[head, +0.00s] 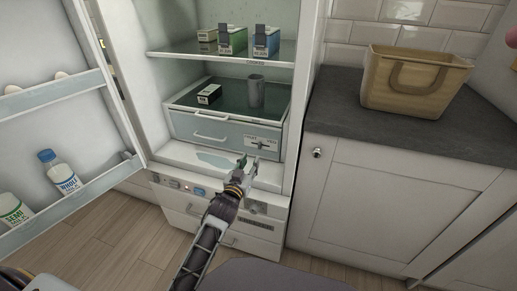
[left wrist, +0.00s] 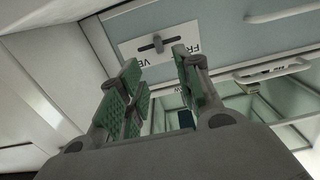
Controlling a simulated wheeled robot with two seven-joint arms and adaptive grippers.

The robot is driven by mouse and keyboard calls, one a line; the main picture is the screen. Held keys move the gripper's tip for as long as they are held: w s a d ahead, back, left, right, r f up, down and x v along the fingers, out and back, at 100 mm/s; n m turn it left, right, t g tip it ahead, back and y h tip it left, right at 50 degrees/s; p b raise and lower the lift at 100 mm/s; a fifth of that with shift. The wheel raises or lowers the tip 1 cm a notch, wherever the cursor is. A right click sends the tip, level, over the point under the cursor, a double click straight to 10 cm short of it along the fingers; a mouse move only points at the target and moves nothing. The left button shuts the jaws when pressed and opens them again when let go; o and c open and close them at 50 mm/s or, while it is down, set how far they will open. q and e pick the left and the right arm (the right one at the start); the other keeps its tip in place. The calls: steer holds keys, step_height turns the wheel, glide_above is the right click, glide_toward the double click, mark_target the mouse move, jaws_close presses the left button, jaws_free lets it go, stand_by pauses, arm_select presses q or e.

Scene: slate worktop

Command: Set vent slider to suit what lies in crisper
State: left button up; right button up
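The crisper (head: 185,125) is a pale drawer low in the open fridge. A white label at the right of its front carries the vent slider (head: 261,146), a small dark knob in a slot, seemingly near the middle. The left wrist view shows the slider (left wrist: 157,44) and partly hidden lettering, "FR" and "VE". My left gripper (head: 248,166) is just in front of and below the slider. Its green-padded fingers (left wrist: 160,80) are apart with nothing between them, and the knob shows beyond them, not visibly touched. I cannot make out what lies in the crisper. My right gripper is not in view.
A dark carton (head: 210,94) and a grey cup (head: 256,91) stand above the crisper. Cartons (head: 232,41) stand on the upper shelf. The open fridge door (head: 55,110) holds bottles at left. A basket (head: 412,84) sits on the worktop (head: 345,110) at right.

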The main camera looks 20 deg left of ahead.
mark_target(259, 146)
arm_select(q)
steer(key=shift+w+d+b, duration=0.1)
steer(key=shift+w+b, duration=0.45)
steer(key=shift+w, duration=2)
steer(key=shift+w+b, duration=0.6)
steer(key=shift+w, duration=0.65)
steer(key=shift+w+b, duration=0.3)
steer(key=shift+w, duration=0.6)
steer(key=shift+w+d, duration=0.1)
steer(key=shift+w, duration=0.6)
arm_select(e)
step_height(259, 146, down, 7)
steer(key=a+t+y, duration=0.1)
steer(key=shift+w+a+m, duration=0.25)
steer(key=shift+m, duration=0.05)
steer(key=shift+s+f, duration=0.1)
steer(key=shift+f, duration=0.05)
arm_select(q)
steer(key=c, duration=0.7)
jaws_close()
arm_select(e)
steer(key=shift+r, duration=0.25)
